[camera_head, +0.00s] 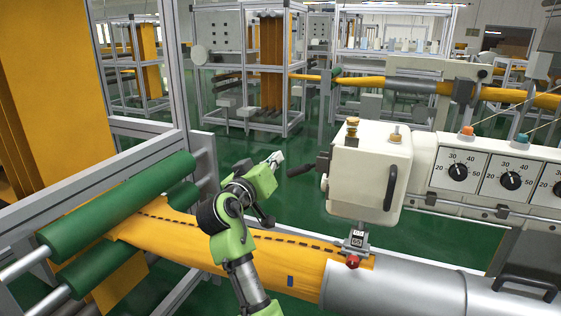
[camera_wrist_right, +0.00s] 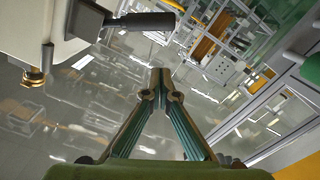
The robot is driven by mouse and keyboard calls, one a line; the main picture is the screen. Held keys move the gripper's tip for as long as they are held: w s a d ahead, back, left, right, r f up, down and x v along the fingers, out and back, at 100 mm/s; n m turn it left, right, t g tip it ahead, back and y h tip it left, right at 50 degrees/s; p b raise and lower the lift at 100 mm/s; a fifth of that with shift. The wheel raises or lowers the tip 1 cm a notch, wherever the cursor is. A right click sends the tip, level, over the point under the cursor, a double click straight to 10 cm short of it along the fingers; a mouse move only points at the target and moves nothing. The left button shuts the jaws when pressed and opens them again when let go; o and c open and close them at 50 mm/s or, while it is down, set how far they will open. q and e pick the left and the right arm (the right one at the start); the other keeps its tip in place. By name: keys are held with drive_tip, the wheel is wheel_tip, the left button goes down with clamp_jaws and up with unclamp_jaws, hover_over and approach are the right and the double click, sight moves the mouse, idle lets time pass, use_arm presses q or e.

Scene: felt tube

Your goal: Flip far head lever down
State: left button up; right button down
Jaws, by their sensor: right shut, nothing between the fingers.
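The white machine head (camera_head: 372,170) stands above the orange felt tube. A lever with a dark handle (camera_head: 301,170) sticks out from its left side, its free end slanting slightly down in the picture. My right gripper (camera_head: 278,159) is left of the lever's free end, with a small gap between them in the picture. In the right wrist view the dark lever handle (camera_wrist_right: 143,21) juts from the head (camera_wrist_right: 45,25) at the top. The shut fingertips (camera_wrist_right: 160,78) are below it, apart from it and empty. My left gripper is not in view.
The orange felt tube (camera_head: 180,232) runs under my right arm into a grey metal sleeve (camera_head: 400,288). Green rollers (camera_head: 120,205) stand at left. A dial panel (camera_head: 485,175) is right of the head. Open green floor lies behind the gripper.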

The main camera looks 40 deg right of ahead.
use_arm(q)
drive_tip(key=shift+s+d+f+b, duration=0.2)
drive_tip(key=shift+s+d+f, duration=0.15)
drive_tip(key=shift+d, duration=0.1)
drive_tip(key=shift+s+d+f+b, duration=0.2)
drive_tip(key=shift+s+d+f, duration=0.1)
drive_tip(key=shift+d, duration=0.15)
use_arm(e)
drive_tip(key=v, duration=0.4)
drive_tip(key=shift+s+r, duration=0.15)
drive_tip(key=shift+s, duration=0.35)
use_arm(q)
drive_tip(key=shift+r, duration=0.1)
use_arm(e)
drive_tip(key=shift+d, duration=0.1)
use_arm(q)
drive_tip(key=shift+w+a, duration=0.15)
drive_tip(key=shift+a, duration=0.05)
